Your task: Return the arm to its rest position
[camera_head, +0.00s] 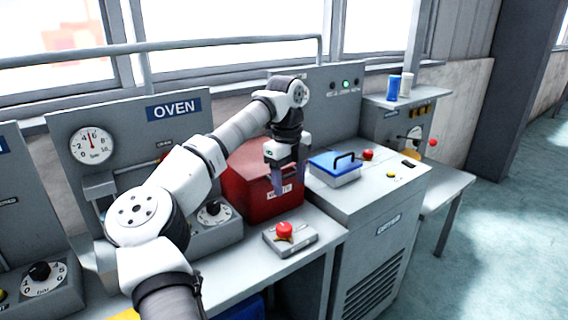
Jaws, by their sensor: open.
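My arm reaches up from the bottom left and bends down at its far end. I see nothing between the fingers. I cannot tell whether the gripper touches the box. The gripper and the wrist hide part of the box's front and right side.
A blue-lidded box (335,167) with a dark handle sits on the cabinet to the right. A red knob on a grey block (290,240) is near the bench's front edge. The oven panel (125,130) stands behind my arm. Open floor (480,240) lies at right.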

